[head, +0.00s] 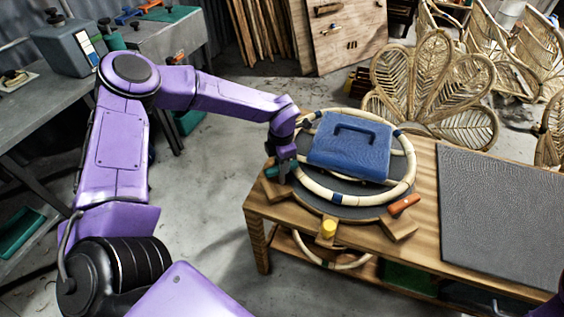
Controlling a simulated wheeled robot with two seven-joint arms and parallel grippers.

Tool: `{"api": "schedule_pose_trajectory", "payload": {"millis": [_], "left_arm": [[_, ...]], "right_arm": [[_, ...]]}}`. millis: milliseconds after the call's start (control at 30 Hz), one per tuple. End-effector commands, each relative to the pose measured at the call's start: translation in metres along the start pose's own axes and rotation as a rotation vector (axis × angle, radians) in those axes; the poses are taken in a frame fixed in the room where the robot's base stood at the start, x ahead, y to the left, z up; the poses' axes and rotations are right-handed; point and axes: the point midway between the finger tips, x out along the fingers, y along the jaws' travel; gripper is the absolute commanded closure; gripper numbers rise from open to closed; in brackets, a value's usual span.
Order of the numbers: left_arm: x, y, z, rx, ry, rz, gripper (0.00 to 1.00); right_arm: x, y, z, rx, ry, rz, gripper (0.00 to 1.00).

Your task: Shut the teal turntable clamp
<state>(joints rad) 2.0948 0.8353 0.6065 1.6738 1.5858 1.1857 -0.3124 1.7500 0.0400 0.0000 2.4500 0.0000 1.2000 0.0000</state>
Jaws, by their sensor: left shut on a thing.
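The teal turntable clamp (271,172) is at the left edge of the round grey turntable (345,211), on a wooden block. My left gripper (283,176) points down at it and is shut on it; the fingers hide part of the clamp. An orange clamp (404,204) is at the turntable's right front and a yellow clamp (328,228) at its front, each on a wooden block. Pale rattan hoops (334,196) lie on the turntable, with a blue case (350,150) inside them. My right gripper is out of view.
The turntable stands on a wooden workbench (258,206) with a dark grey mat (500,210) on its right, which is bare. A rattan petal-backed chair (430,75) is behind it. A grey bench (35,115) is at the left.

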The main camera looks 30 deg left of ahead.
Motion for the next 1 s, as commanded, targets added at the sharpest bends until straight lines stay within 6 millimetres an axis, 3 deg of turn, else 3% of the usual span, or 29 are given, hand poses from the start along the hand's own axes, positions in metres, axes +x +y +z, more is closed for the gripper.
{"api": "schedule_pose_trajectory", "payload": {"millis": [400, 433, 500, 833, 1000], "left_arm": [[0.001, 0.000, 0.000, 0.010, 0.001, 0.000, 1.00], [0.001, -0.001, 0.000, 0.010, 0.001, 0.000, 0.69], [0.001, -0.001, 0.000, 0.010, 0.001, 0.000, 0.47], [-0.003, 0.000, 0.000, 0.008, -0.001, 0.001, 0.47], [-0.033, 0.001, 0.001, 0.007, -0.006, 0.002, 0.47]], "right_arm": [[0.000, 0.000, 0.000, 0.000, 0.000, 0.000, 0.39], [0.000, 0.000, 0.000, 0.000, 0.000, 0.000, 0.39], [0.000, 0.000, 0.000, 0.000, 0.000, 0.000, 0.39], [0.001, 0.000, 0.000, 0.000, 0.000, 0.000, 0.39], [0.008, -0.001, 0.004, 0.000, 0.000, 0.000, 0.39]]}}
